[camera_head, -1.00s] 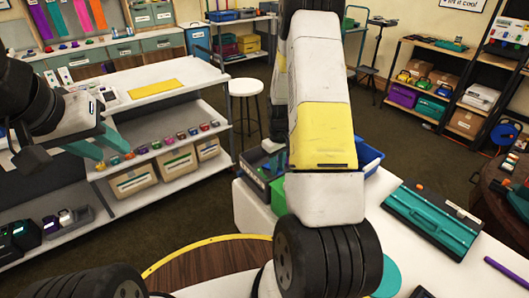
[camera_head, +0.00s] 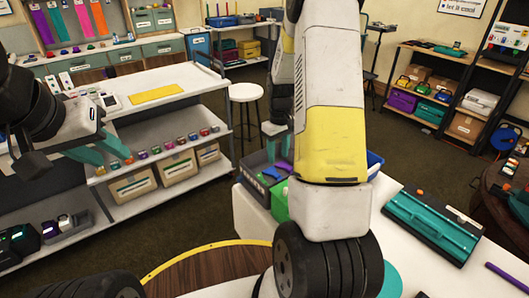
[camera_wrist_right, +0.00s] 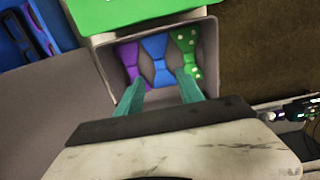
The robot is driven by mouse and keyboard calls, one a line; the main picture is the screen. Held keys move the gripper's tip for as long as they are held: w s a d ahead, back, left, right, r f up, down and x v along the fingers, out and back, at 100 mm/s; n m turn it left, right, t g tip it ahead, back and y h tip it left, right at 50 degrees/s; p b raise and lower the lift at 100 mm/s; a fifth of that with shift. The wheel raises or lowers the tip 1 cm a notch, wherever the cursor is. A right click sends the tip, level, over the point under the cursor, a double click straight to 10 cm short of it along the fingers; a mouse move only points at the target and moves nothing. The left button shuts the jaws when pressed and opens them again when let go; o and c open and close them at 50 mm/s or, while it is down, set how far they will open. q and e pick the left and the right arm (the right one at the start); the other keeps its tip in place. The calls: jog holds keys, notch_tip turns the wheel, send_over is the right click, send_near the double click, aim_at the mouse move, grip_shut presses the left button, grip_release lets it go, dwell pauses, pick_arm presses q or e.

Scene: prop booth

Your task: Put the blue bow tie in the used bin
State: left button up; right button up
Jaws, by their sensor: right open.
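The blue bow tie (camera_wrist_right: 156,58) lies in a grey bin (camera_wrist_right: 103,62) in the right wrist view, between a purple bow tie (camera_wrist_right: 131,60) and a green dotted one (camera_wrist_right: 186,50). My right gripper (camera_wrist_right: 160,82) is open, its teal fingers on either side of the blue bow tie's near end; contact cannot be told. In the head view this grey bin (camera_head: 250,180) stands at the white table's left end, with my right gripper (camera_head: 274,130) over it. My left gripper (camera_head: 102,152) is open and empty by the shelf unit. I cannot tell which bin is the used one.
A green bin (camera_head: 279,203) adjoins the grey one, and a blue bin (camera_head: 375,160) stands behind my right arm. A white stool (camera_head: 244,92) stands beyond.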

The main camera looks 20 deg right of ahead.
jog(key=s+a+r+m+t+y, duration=0.15)
jog(key=s+a+r, duration=0.25)
jog(key=r, duration=0.6)
jog(key=s+a+r+t+h, duration=0.1)
jog(key=s+a+r+t, duration=0.3)
jog(key=r, duration=0.6)
jog(key=s+a+r+m+y, duration=0.1)
jog(key=s+a+r, duration=0.1)
jog(key=s, duration=0.5)
jog(key=s+a+r, duration=0.2)
jog(key=s+r, duration=0.2)
jog(key=s, duration=0.4)
jog(key=shift+a+m+t+y, duration=0.35)
jog(key=shift+a, duration=0.05)
